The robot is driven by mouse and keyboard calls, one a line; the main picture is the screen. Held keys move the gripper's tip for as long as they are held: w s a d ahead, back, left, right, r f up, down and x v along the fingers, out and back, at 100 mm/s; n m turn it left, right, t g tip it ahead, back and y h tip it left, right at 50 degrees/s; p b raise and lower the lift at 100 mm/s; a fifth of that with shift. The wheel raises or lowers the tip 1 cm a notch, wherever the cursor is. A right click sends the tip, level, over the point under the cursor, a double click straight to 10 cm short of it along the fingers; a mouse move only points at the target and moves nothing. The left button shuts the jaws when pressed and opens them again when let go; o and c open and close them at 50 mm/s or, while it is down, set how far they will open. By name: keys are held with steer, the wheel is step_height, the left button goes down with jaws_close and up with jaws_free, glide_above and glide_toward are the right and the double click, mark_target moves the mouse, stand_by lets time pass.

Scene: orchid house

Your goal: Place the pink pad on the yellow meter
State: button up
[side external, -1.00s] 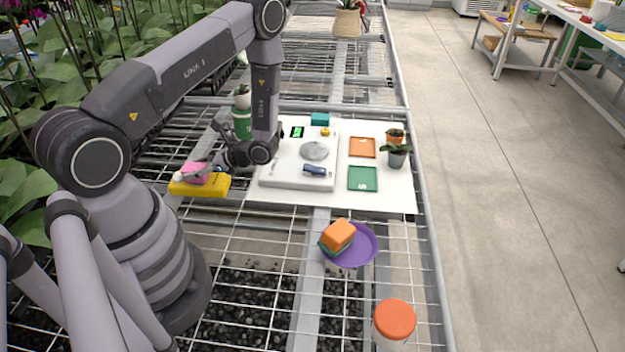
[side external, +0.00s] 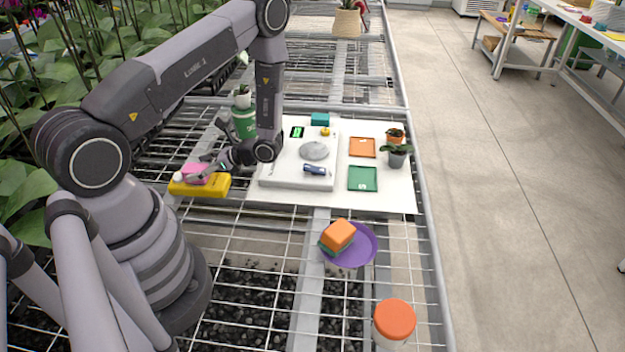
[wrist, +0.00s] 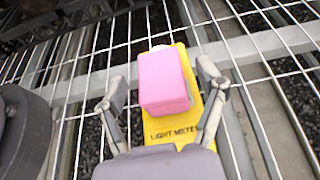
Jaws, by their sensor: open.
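The yellow meter (side external: 213,187) lies on the wire bench left of the white board. It also shows in the wrist view (wrist: 160,128), with the words "LIGHT METE" readable. The pink pad (side external: 195,172) rests on top of the yellow meter; in the wrist view the pad (wrist: 163,82) covers the meter's middle and overhangs its left edge a little. My gripper (wrist: 160,84) is open, with one finger on each side of the pad and a gap to each. In the side view my gripper (side external: 204,171) is low beside the pad and partly hides it.
A white board (side external: 395,195) holds a white scale (side external: 292,177), an orange square (side external: 362,147), a green square (side external: 363,178) and small pots. A purple plate (side external: 365,245) with stacked orange and green blocks and an orange-lidded jar (side external: 394,322) stand nearer. Bare wire mesh lies between.

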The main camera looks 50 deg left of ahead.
steer(key=v, duration=1.1)
step_height(320, 180, up, 11)
steer(key=w+d+n+t+h, duration=0.1)
steer(key=d+n+t+h, duration=0.1)
steer(key=d+n+h, duration=0.1)
steer(key=s+d+r+n+t+h, duration=0.3)
steer(key=s+d+r+t, duration=0.2)
steer(key=r, duration=0.5)
steer(key=s+d+r+n+t+h, duration=0.3)
steer(key=s+d+r+t, duration=0.3)
steer(key=r, duration=0.5)
steer(key=shift+s+d+t+h, duration=0.3)
steer(key=shift+s+d+t, duration=0.05)
steer(key=shift+s+t, duration=0.7)
